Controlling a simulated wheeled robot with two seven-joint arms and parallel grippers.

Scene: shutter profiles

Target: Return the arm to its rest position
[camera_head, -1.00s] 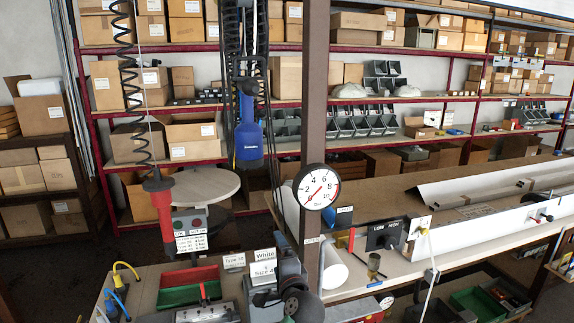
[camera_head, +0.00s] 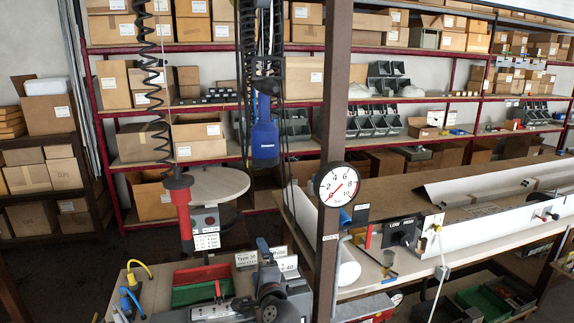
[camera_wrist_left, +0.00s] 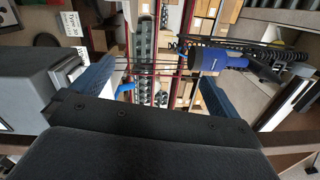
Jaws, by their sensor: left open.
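My left gripper (camera_head: 268,262) shows low in the middle of the head view, in front of the bench, with dark grey links and a blue finger pointing up. In the left wrist view its two blue fingers (camera_wrist_left: 160,85) stand wide apart with nothing held between them. The gripper covers part of the small white label signs (camera_head: 287,262) on the bench. My right gripper is not in view.
A brown post (camera_head: 331,120) with a round pressure gauge (camera_head: 337,185) stands close to the right of the gripper. A blue power screwdriver (camera_head: 264,140) hangs behind; it also shows in the left wrist view (camera_wrist_left: 218,60). Red and green trays (camera_head: 203,287) lie on the bench at left.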

